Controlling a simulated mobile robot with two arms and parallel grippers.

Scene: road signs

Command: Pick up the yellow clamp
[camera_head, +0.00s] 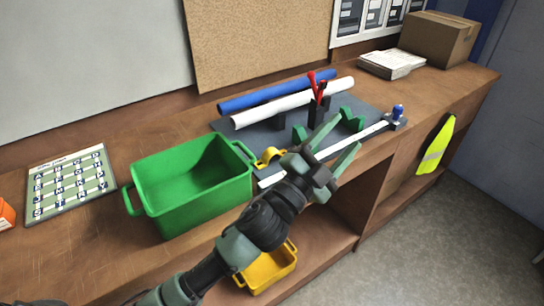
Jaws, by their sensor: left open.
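A small yellow clamp (269,155) sits on the grey mat, just right of the green bin, and the wrist of my left arm partly covers its surroundings. My left gripper (347,132) is open, with its two pale green fingers pointing up and to the right over the mat's front part. My right gripper is not in view.
A green bin (158,207) stands left of the grey mat (225,127). Blue (262,97) and white (290,104) rolls, a red-handled tool (317,87) and a blue-knobbed white bar (360,138) crowd the mat. A yellow bin (268,272) sits on the shelf below.

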